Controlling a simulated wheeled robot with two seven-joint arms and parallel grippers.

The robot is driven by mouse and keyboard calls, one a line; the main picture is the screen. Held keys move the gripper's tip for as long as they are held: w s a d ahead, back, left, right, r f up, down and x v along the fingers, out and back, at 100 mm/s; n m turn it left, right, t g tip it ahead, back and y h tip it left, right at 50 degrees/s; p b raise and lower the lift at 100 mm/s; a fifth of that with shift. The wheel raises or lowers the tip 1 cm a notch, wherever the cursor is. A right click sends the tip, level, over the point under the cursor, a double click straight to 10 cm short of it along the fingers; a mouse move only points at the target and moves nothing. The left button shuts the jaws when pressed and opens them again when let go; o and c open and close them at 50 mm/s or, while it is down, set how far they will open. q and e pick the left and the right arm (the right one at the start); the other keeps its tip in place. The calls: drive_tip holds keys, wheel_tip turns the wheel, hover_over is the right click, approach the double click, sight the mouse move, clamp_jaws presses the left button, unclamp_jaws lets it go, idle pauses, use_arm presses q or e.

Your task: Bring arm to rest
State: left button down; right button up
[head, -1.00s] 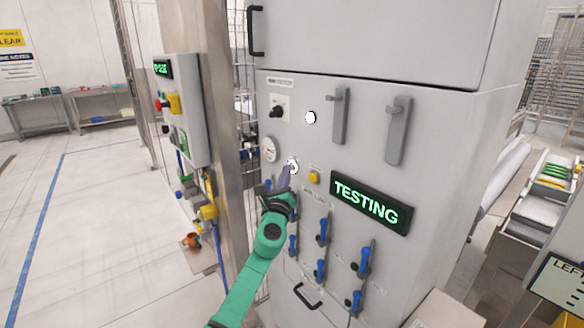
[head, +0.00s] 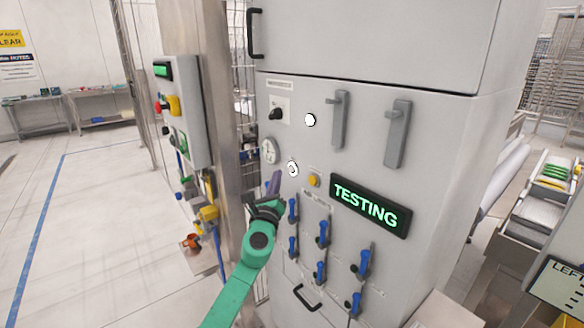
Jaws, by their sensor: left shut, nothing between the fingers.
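My left gripper (head: 274,182) is at the end of a green arm that comes up from the bottom of the head view. Its fingers are together with nothing between them. It is in front of the lower left part of a grey cabinet (head: 440,150), left of and below a white round button (head: 292,169). A gap shows between the fingers and that button. A lit sign reading TESTING (head: 370,207) is on the cabinet to the right. My right gripper is not in view.
Several blue-handled valves (head: 323,233) stick out just right of my gripper. A steel post (head: 215,100) with a control box (head: 182,110) stands at the left. Open floor lies further left.

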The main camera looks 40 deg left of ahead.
use_arm(q)
drive_tip(key=s, duration=0.1)
drive_tip(key=s+a, duration=0.1)
drive_tip(key=s, duration=0.1)
drive_tip(key=shift+s, duration=0.1)
idle(0.3)
wheel_tip(320, 180, down, 28)
drive_tip(key=s+d+n+g+h, duration=0.1)
drive_tip(key=n+g+h, duration=0.3)
drive_tip(key=n+g, duration=0.25)
drive_tip(key=s+d+f+n+g+h, duration=0.1)
drive_tip(key=s+d+f+n+g, duration=0.15)
drive_tip(key=s+f, duration=0.55)
drive_tip(key=s+d+f+n+g+h, duration=0.1)
drive_tip(key=s+d+f+n+g, duration=0.2)
drive_tip(key=f, duration=0.9)
drive_tip(key=s+d+f+n+g+h, duration=0.1)
drive_tip(key=s+d+f+n+g, duration=0.1)
drive_tip(key=s+f, duration=0.4)
drive_tip(key=s+d+f+n+g+h, duration=0.1)
drive_tip(key=s+d+f+n, duration=0.4)
drive_tip(key=s, duration=1)
drive_tip(key=s+d+f+n+g+h, duration=0.1)
drive_tip(key=s+d+f+n+g, duration=0.2)
drive_tip(key=s+f, duration=0.4)
drive_tip(key=s+d, duration=0.1)
drive_tip(key=s, duration=0.2)
drive_tip(key=shift+s+d+n, duration=0.25)
drive_tip(key=shift+d+n, duration=0.1)
drive_tip(key=shift+n, duration=0.05)
